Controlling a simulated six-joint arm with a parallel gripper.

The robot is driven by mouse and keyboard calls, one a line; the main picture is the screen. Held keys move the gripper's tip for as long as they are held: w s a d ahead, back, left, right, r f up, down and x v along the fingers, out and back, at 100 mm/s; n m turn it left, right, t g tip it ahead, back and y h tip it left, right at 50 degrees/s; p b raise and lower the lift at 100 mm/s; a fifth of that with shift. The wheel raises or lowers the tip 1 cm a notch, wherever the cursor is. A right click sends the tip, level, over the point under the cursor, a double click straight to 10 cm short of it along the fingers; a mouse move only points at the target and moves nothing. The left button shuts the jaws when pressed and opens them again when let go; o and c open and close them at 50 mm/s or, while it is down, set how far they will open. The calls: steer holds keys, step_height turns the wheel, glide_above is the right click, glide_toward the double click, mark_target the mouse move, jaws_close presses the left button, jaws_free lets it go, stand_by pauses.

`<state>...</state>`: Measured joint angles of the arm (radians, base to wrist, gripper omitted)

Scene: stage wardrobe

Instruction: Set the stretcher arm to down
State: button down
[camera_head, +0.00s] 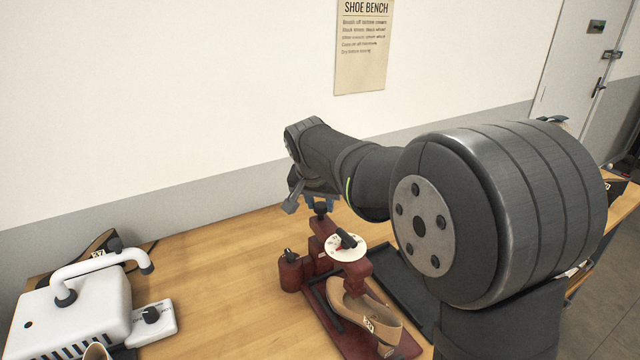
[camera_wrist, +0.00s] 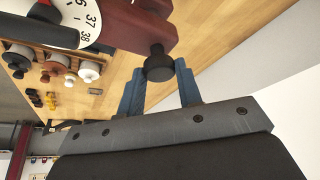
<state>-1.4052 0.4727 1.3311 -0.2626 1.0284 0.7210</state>
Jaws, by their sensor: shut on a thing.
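The shoe stretcher is dark red and stands on the wooden bench, with a red upper part (camera_head: 322,226) and a white numbered dial (camera_head: 337,254). Its arm (camera_wrist: 128,22) shows in the wrist view as a dark red bar ending in a black round knob (camera_wrist: 158,66). The knob also shows in the head view (camera_head: 320,210), below my gripper's fingers. My gripper (camera_wrist: 160,74) has its blue fingers on either side of the knob and is shut on it. The dial (camera_wrist: 70,22) reads 37 and 38 near its edge. A tan shoe (camera_head: 382,321) sits on the stretcher's base.
A white device (camera_head: 75,318) with a curved handle and a side dial stands at the left. A black tray (camera_head: 405,285) lies right of the stretcher. Several spools (camera_wrist: 88,70) and small items sit farther off. Bare bench (camera_head: 215,255) lies between device and stretcher.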

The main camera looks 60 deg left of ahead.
mark_target(318, 211)
step_height(318, 211, down, 5)
steer(key=shift+r, duration=0.15)
steer(key=c, duration=1.1)
jaws_free()
steer(key=shift+o, duration=0.3)
steer(key=shift+s+r, duration=0.1)
steer(key=shift+r, duration=0.35)
steer(key=v, duration=1.6)
steer(key=shift+r, duration=0.2)
steer(key=shift+d, duration=0.1)
steer(key=x, duration=1.7)
steer(key=shift+f, duration=0.1)
